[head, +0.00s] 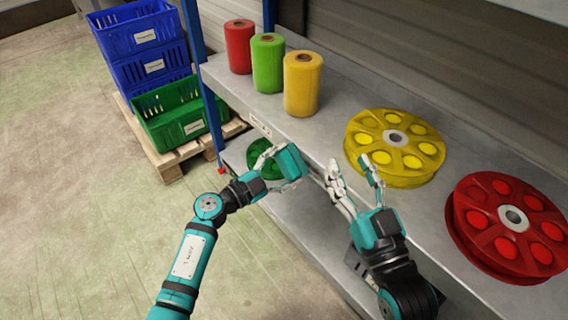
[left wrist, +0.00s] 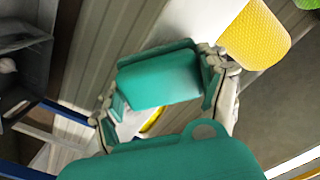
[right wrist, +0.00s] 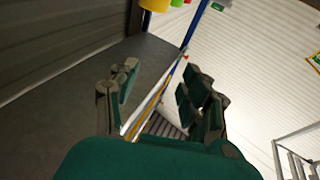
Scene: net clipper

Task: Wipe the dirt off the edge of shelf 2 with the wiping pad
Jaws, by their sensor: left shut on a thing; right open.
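The wiping pad (head: 291,161) is a teal block held in my left gripper (head: 277,170), close to the front edge of the shelf (head: 225,88) that bears the spools and reels. I cannot tell whether the pad touches the edge. In the left wrist view the pad (left wrist: 158,82) sits between both fingers. My right gripper (head: 352,168) is open and empty, in front of the same edge, to the right of the pad. In the right wrist view its fingers (right wrist: 160,100) stand apart. I cannot make out dirt on the edge. The label (head: 260,126) there is too small to read.
Red (head: 239,47), green (head: 267,62) and yellow (head: 302,84) spools stand on the shelf. A yellow reel (head: 395,147) and a red reel (head: 507,227) lie further right. A blue post (head: 203,80) and crates on a pallet (head: 172,158) are at left. Floor is clear at lower left.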

